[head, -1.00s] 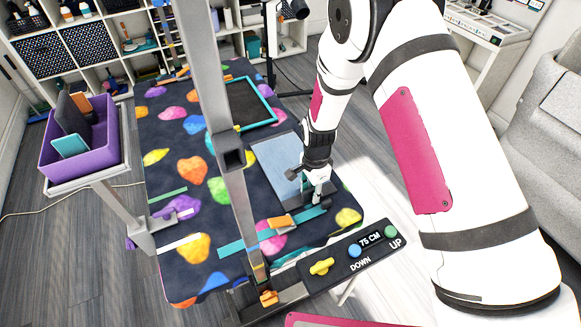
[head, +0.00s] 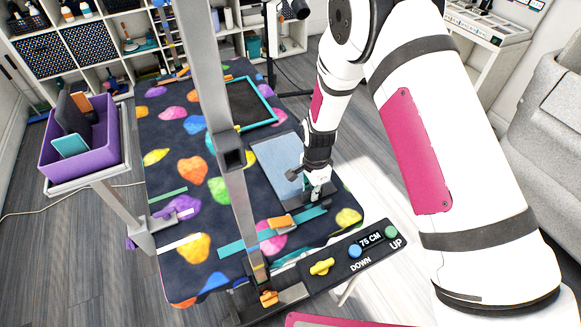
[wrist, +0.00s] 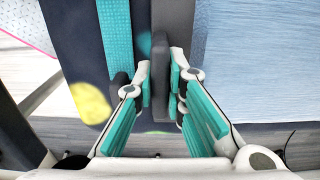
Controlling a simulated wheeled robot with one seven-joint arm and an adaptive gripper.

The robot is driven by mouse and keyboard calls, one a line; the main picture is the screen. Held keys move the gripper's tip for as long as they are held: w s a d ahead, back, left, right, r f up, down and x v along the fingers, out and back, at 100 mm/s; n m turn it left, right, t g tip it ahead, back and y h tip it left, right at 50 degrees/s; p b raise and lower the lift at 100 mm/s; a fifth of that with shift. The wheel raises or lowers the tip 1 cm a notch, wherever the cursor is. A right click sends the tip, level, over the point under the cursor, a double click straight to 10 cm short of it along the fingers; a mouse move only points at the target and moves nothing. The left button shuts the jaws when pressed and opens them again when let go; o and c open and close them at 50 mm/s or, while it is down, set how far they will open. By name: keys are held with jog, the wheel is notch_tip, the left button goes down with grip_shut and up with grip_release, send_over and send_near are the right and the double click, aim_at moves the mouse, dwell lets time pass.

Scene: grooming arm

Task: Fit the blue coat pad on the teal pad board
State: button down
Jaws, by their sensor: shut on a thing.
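The light blue coat pad (head: 272,160) lies on the patterned table, with a dark grey strip along its near edge. In the wrist view the pad's blue face (wrist: 258,60) fills the right side. My gripper (head: 316,190) is at the pad's near right end. In the wrist view my gripper (wrist: 160,75) is shut on a dark upright grip (wrist: 160,100) beside the pad's grey edge; it looks like part of the pad, though the join is partly hidden. The teal pad board (head: 272,113), a dark panel with a teal rim, lies beyond the pad.
A grey post (head: 222,120) rises in front of the table. A purple bin (head: 82,140) holding several pads stands left. A teal strap (head: 232,248) and an orange piece (head: 281,222) lie near the front. A control panel (head: 350,250) is at the near edge.

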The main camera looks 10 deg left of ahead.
dwell(0.6)
jog(key=shift+r+p, duration=1.15)
jog(key=shift+r, duration=2.35)
jog(key=shift+d, duration=0.1)
